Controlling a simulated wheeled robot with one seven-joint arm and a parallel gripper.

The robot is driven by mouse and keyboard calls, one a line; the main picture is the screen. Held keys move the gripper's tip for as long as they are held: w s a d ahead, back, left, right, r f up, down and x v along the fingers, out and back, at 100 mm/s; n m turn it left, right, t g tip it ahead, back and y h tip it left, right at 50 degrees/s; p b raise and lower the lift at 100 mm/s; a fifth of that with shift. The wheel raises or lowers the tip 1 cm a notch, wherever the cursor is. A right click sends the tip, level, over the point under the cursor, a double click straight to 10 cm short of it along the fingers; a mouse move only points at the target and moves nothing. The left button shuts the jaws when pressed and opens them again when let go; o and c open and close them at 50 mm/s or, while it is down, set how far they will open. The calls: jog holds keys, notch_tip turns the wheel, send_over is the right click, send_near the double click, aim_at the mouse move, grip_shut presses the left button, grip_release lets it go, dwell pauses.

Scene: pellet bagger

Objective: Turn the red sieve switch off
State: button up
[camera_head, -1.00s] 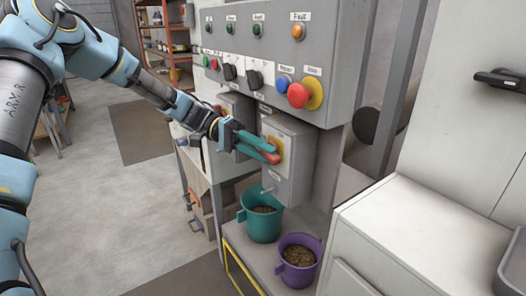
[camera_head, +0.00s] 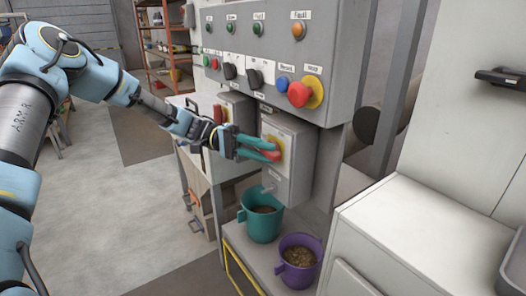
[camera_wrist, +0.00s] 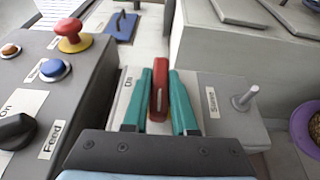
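The red sieve switch (camera_head: 271,156) is a red handle on a yellow plate, on the front of a small grey box (camera_head: 297,165) under the control panel. In the wrist view the red handle (camera_wrist: 158,92) lies between the two teal fingers of my gripper (camera_wrist: 162,82). The fingers press close along both its sides and look shut on it. An "On" label is left of the handle and a "Sieve" label is right of it. In the head view my gripper (camera_head: 262,148) reaches the switch from the left; the fingers partly cover the handle.
The grey panel (camera_head: 240,50) above holds several buttons, knobs and a red stop button (camera_head: 299,94). Another red switch (camera_head: 218,114) is left of the box. A teal bucket (camera_head: 262,222) and a purple bucket (camera_head: 297,262) stand below. A metal peg (camera_wrist: 244,96) sticks out near the handle.

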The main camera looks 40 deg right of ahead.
jog(key=o, duration=0.4)
jog(key=shift+o, duration=0.2)
jog(key=b+v, duration=0.3)
jog(key=v, duration=0.8)
jog(key=shift+s, duration=0.1)
